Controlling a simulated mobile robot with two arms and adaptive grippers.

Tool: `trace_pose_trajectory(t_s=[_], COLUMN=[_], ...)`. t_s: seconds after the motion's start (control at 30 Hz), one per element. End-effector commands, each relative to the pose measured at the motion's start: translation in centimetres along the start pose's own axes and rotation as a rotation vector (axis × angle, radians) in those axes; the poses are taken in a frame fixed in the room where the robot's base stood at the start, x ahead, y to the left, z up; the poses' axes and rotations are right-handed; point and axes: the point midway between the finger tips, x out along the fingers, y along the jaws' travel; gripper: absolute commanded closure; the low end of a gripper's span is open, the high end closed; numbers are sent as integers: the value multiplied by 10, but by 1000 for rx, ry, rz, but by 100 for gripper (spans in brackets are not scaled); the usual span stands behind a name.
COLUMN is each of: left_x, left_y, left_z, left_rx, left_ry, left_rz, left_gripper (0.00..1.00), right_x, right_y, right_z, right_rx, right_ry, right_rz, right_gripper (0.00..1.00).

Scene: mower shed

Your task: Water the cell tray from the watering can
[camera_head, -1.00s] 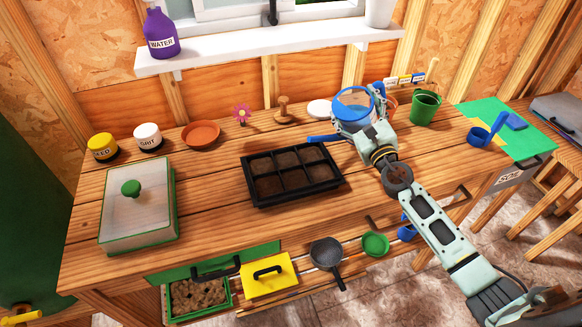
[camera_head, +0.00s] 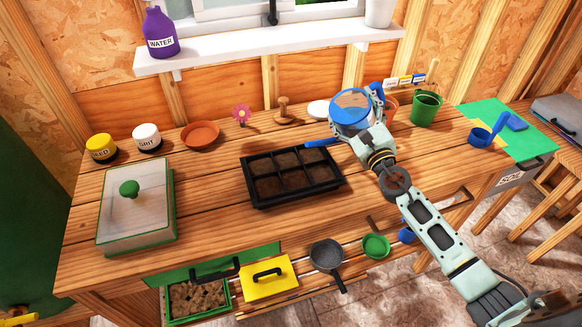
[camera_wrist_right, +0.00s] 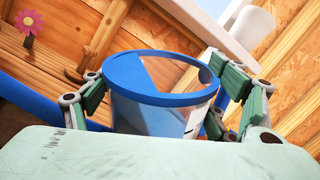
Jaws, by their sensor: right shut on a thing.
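The watering can (camera_head: 350,118) has a clear body, a blue rim and a blue spout (camera_head: 321,143) that points left. My right gripper (camera_head: 358,122) is shut around its body, and the can is above the back right part of the bench. In the right wrist view the can (camera_wrist_right: 160,112) sits between the green-padded fingers (camera_wrist_right: 160,95). The black cell tray (camera_head: 270,198), with dark soil in its cells, lies on the bench to the left and in front of the can. The spout tip is near its back right corner. My left gripper does not show.
A terracotta saucer (camera_head: 200,134), a pink flower (camera_head: 241,114), a wooden tamper (camera_head: 283,112) and a white disc (camera_head: 318,109) stand along the back. A green pot (camera_head: 425,108) is right of the can. A lidded box (camera_head: 137,225) stands left.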

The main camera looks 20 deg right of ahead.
Motion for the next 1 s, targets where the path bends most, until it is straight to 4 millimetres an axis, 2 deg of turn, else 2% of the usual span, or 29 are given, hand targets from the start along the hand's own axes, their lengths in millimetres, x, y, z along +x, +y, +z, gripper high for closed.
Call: trace_pose_trajectory(t_s=[1.0], left_x=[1], left_y=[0], left_z=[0], left_rx=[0], left_ry=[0], left_rz=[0], left_gripper=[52], right_x=[-2], right_y=[6], right_z=[12], right_rx=[-69], right_ry=[-27], right_rz=[-4], right_gripper=[75])
